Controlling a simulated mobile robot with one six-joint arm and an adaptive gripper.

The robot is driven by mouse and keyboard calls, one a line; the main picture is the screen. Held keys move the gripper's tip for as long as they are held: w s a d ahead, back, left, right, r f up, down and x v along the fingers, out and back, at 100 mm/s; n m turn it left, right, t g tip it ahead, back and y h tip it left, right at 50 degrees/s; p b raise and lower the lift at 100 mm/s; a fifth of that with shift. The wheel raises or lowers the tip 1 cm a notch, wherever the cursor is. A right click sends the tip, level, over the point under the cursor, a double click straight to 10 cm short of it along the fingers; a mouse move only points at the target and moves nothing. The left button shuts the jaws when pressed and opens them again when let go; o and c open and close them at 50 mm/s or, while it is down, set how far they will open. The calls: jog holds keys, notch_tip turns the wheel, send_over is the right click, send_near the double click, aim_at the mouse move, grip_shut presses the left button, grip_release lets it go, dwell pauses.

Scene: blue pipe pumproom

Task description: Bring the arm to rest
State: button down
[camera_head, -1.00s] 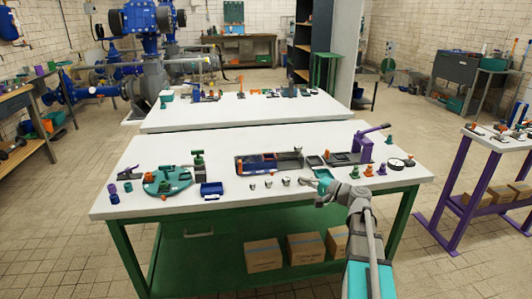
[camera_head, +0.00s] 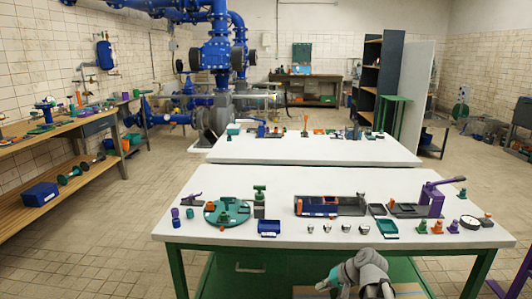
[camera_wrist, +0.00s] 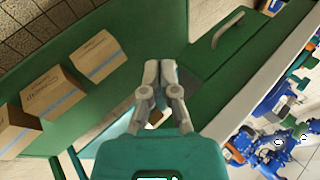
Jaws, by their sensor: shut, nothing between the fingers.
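My gripper (camera_wrist: 159,72) is shut and empty in the wrist view, its two grey fingers together at the tips. In the head view my arm is folded low in front of the white-topped workbench (camera_head: 180,229), below its front edge, and the gripper (camera_head: 325,284) points down to the left. In the wrist view the bench's green lower shelf (camera_wrist: 118,26) and several cardboard boxes (camera_wrist: 98,56) lie beyond the fingers. The fingers appear apart from everything.
The bench top carries a green round fixture (camera_head: 227,212), a blue bin (camera_head: 269,228), a dark tray (camera_head: 345,206), a purple lever press (camera_head: 432,197) and small parts. A drawer handle (camera_wrist: 228,29) is on the bench front. The floor (camera_head: 90,255) at left is clear.

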jog(key=s+f+n+g+h, duration=0.3)
jog(key=s+f+g+h, duration=0.1)
jog(key=s+h, duration=0.45)
notch_tip(320, 180, up, 23)
jog(key=y+p, duration=0.1)
jog(key=p, duration=2.3)
jog(key=shift+s+r, duration=0.15)
jog(key=shift+s, duration=0.2)
jog(key=shift+a, duration=0.1)
